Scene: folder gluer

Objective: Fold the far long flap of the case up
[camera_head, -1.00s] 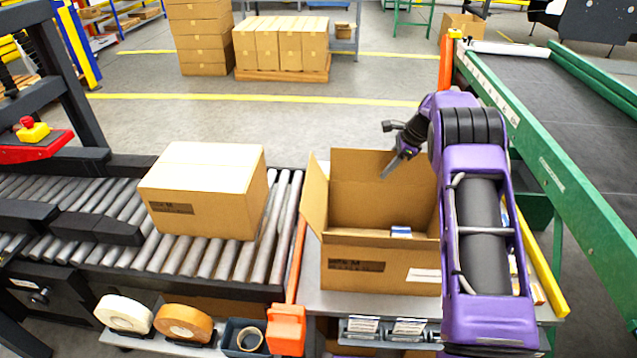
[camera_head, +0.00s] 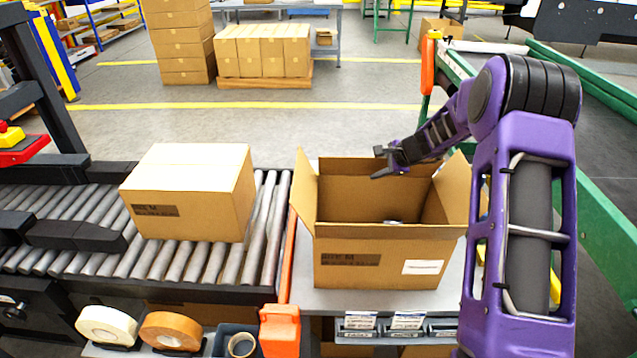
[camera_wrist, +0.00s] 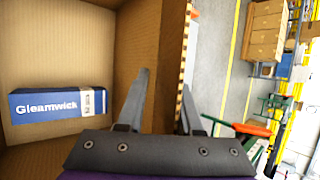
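The open brown case (camera_head: 375,272) stands on a grey table. Its far long flap (camera_head: 345,168) stands above the far wall beyond a crease; its exact tilt is hard to tell. The left short flap (camera_head: 304,188) and right short flap (camera_head: 453,190) stand up, leaning outward. My gripper (camera_head: 377,164) is at the far flap, coming from the right. In the wrist view my gripper (camera_wrist: 164,82) has its fingers apart, one on the case's inner side and one on the outer side, with the cardboard panel between them. I cannot tell whether they touch it. A blue-and-white Gleamwick box (camera_wrist: 60,104) lies inside the case.
A closed carton (camera_head: 190,195) sits on the roller conveyor (camera_head: 265,210) at left. An orange post (camera_head: 280,330) and tape rolls (camera_head: 170,330) are at the front. A green-framed belt conveyor (camera_head: 610,210) runs at right.

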